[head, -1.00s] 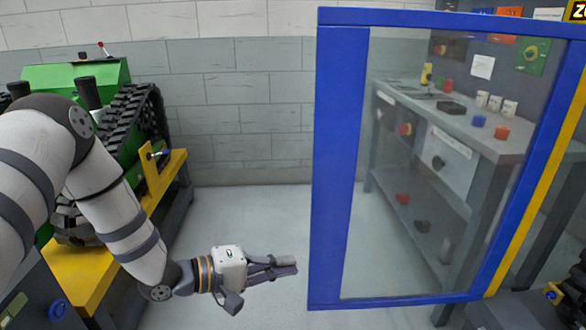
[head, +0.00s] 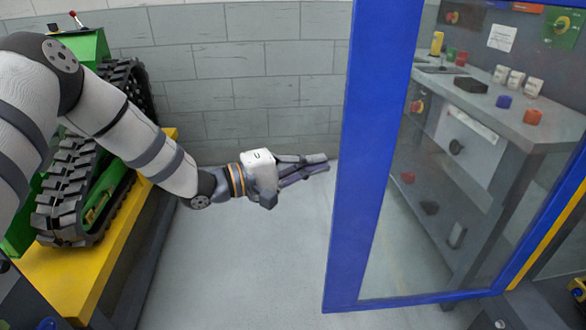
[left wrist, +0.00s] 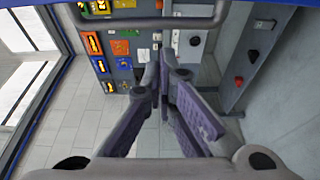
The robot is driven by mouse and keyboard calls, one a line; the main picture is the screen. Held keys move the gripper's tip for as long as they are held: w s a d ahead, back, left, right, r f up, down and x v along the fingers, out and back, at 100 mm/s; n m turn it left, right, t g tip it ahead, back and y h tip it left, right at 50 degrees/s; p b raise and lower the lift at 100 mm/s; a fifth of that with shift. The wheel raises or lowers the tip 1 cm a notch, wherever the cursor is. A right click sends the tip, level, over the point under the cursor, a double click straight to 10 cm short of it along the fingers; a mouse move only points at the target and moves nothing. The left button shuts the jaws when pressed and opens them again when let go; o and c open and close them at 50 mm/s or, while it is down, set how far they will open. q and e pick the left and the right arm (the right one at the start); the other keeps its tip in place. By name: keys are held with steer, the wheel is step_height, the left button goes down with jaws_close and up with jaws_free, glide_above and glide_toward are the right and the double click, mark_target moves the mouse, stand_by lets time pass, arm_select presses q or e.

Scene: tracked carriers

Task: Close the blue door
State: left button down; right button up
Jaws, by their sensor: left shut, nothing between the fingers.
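The blue door (head: 372,150) is a blue frame with a clear pane, standing open at the right of the head view. Its lower edge and left upright show; its top is cut off. My left gripper (head: 327,162) reaches in from the left with its fingers together and empty. In the picture its tips are just left of the door's left upright; I cannot tell how far apart they are in depth. In the left wrist view the same gripper (left wrist: 164,62) points ahead with its fingertips together. My right gripper is not in view.
A grey workbench (head: 500,110) with small coloured parts shows through the pane. A green tracked carrier (head: 80,180) sits on a yellow stand (head: 90,270) at the left. A brick wall (head: 225,60) is behind. The grey floor (head: 250,270) between stand and door is clear.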

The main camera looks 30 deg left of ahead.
arm_select(q)
steer(key=d, duration=0.1)
steer(key=s+d, duration=0.1)
steer(key=d+p, duration=0.1)
steer(key=shift+s+d, duration=0.2)
steer(key=shift+s, duration=0.2)
steer(key=shift+s, duration=0.1)
